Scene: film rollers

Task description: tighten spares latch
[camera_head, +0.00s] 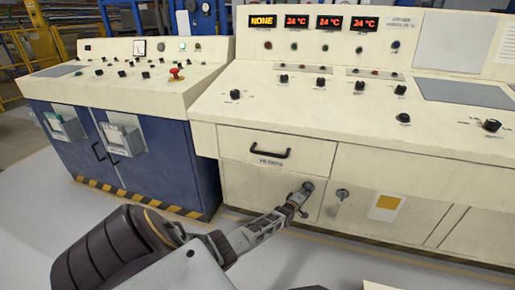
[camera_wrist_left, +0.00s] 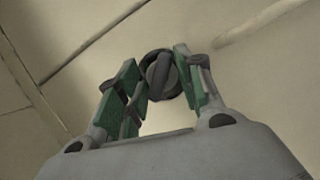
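A dark round latch knob with a raised grip bar shows in the left wrist view (camera_wrist_left: 161,74), on a cream panel. In the head view the same knob (camera_head: 308,187) sits on the cabinet front below a drawer. My left gripper (camera_head: 297,200) is right in front of it. In the left wrist view the gripper's green-padded fingers (camera_wrist_left: 157,88) stand apart, one on each side of the knob, with space around the grip bar. Whether the right finger touches the knob's edge is unclear. A second latch (camera_head: 342,194) is just to the right. My right gripper is not visible.
A drawer with a black handle (camera_head: 270,153) is above the knob. The cream console (camera_head: 290,105) carries several knobs and displays. A blue cabinet (camera_head: 170,150) with a red stop button (camera_head: 177,73) stands left. The grey floor (camera_head: 50,220) in front is mostly clear.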

